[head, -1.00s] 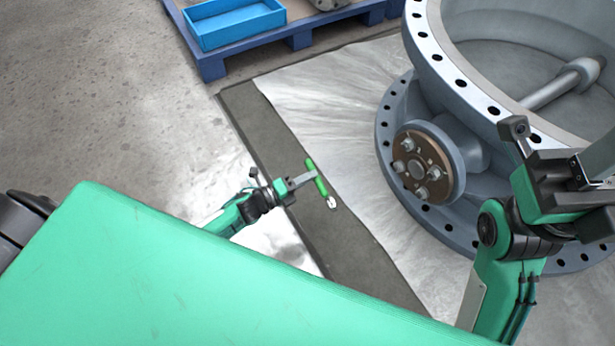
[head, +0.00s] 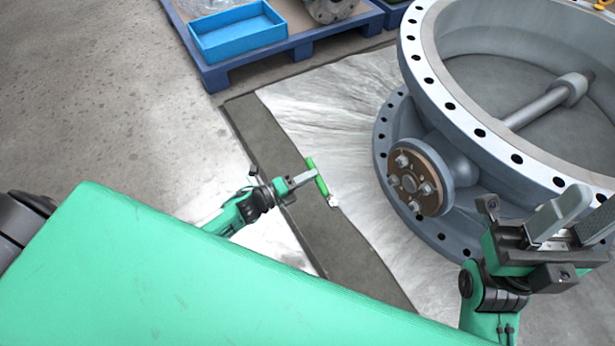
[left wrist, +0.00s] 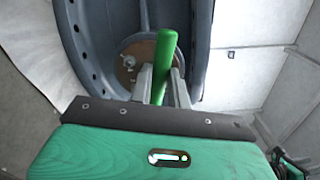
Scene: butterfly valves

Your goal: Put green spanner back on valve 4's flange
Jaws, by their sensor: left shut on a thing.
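The green spanner (head: 317,174) has a green handle and a pale metal end pointing toward the bottom right. My left gripper (head: 308,176) is shut on its handle and holds it left of the valve, apart from it. In the left wrist view the spanner (left wrist: 164,62) stands between the two fingers (left wrist: 162,88), with the valve behind it. The big blue-grey butterfly valve (head: 452,88) has a bolt-holed upper flange and a round brown side plate (head: 411,182) with bolts. I see no number on it. My right gripper (head: 575,218) is open and empty in front of the valve.
A blue pallet (head: 214,77) at the top left carries a blue bin (head: 238,42) and a metal part (head: 330,9). A pale sheet (head: 330,110) lies under the valve. The concrete floor (head: 110,90) at left is clear.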

